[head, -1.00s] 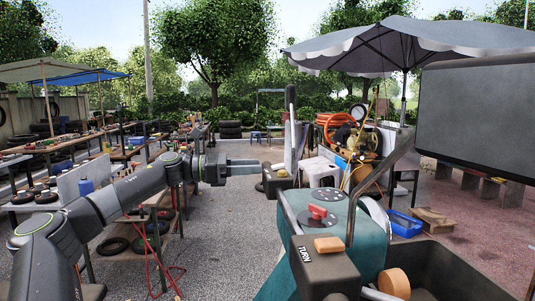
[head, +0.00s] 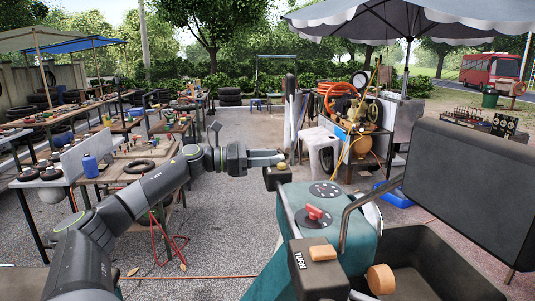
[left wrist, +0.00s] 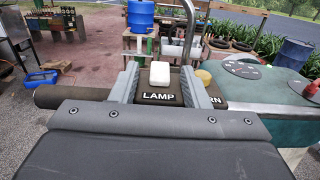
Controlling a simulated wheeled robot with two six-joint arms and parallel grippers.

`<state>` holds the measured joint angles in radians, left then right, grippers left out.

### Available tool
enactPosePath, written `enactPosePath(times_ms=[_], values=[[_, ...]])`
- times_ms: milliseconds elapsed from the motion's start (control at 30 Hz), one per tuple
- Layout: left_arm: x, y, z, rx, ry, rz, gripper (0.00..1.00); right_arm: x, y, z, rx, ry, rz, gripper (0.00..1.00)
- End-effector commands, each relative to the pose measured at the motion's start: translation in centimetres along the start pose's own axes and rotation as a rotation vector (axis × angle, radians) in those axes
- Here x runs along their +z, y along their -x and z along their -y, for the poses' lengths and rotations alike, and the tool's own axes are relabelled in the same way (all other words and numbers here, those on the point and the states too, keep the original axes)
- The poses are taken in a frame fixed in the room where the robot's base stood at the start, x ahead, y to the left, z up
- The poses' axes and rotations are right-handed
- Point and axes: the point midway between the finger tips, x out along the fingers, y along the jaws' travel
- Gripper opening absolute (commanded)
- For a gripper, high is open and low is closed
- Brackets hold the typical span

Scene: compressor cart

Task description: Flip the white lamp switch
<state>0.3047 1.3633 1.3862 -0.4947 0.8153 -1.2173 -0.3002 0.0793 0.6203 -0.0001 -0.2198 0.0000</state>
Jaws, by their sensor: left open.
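In the left wrist view the white lamp switch (left wrist: 160,73) sits on top of a dark box marked LAMP (left wrist: 160,97), between the two grey fingers of my left gripper (left wrist: 160,85). The fingers are open, one on each side of the switch; I cannot tell if they touch the box. In the head view my left gripper (head: 268,157) reaches in from the left to a dark box with a yellow button (head: 282,167). The white switch is not clearly visible there. My right gripper is not in view.
A teal body (head: 340,225) with a red knob (head: 314,212) stands right of the gripper. A dark box marked TURN (head: 320,275) with an orange switch and a bent metal bar (head: 350,215) are nearer. Workbenches (head: 150,170) stand at left; open gravel lies behind.

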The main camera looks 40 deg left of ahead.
Motion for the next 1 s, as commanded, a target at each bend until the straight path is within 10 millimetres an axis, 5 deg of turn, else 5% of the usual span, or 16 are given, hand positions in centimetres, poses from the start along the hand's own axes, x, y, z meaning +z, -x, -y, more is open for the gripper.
enactPosePath(times_ms=[200,500,1000], values=[[0.0,0.0,0.0,0.0,0.0,0.0,0.39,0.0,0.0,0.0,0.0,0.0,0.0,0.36],[0.0,0.0,0.0,0.0,0.0,0.0,0.0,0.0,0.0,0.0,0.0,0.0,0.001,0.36],[1.1,-0.3,0.1,-0.003,-0.005,-0.189,0.0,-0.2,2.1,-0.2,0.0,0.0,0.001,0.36]])
